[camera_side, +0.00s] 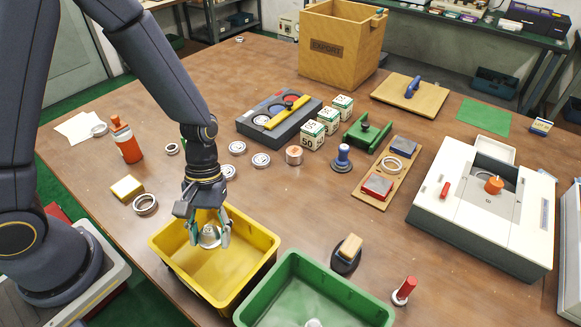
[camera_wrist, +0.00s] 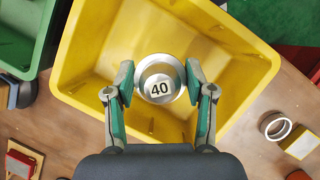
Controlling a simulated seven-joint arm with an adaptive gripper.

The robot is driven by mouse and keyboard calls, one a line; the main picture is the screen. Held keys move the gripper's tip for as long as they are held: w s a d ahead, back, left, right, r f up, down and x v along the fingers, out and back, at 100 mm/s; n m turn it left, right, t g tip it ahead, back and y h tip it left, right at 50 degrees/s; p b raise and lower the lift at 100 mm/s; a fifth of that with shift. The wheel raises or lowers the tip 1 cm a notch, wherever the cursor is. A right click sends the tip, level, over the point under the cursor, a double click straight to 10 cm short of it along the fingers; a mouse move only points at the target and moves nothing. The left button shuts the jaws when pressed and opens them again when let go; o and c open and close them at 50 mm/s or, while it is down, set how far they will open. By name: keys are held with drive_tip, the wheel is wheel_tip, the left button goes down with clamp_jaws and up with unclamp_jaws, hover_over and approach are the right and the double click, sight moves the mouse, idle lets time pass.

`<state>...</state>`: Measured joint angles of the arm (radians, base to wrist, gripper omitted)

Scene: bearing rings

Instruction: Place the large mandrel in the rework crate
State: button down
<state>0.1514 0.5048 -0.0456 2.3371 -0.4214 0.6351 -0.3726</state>
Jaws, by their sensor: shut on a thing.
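My gripper (camera_side: 209,243) is shut on a silvery, flanged round piece marked 40 (camera_wrist: 159,88), which I take to be the large mandrel. In the wrist view, the green-padded fingers hold it from both sides. In the side view, the mandrel (camera_side: 209,234) hangs within the outline of the yellow crate (camera_side: 180,262). I cannot tell how far it is above the floor of the crate. The crate's yellow inside (camera_wrist: 95,50) surrounds the mandrel in the wrist view. No crate label is readable, so I cannot confirm which is the rework crate.
A green crate (camera_side: 263,290) stands just right of the yellow one, with a pale piece inside. A black-based brush (camera_side: 347,254) stands behind the green crate.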

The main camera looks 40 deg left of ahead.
sight(219, 268)
wheel_tip(219, 268, down, 8)
drive_tip(key=shift+f, duration=0.1)
drive_tip(key=shift+f, duration=0.1)
idle(0.3)
drive_tip(key=shift+c, duration=2)
unclamp_jaws()
drive_tip(key=w+a+r+m+t, duration=0.1)
drive_tip(key=a+r+t, duration=0.1)
drive_tip(key=r, duration=0.7)
drive_tip(key=w+a+r+m+t+y, duration=0.1)
drive_tip(key=a+r+m+t, duration=0.1)
drive_tip(key=r, duration=0.6)
drive_tip(key=w+a+r+m+t, duration=0.1)
drive_tip(key=a+r, duration=0.2)
drive_tip(key=r, duration=0.6)
drive_tip(key=s+a+r+m+t+y, duration=0.1)
drive_tip(key=s+a+r+m+t, duration=0.1)
drive_tip(key=r, duration=0.5)
drive_tip(key=s+a+t, duration=0.1)
drive_tip(key=s+t, duration=0.1)
drive_tip(key=s, duration=0.1)
drive_tip(key=shift+t, duration=0.3)
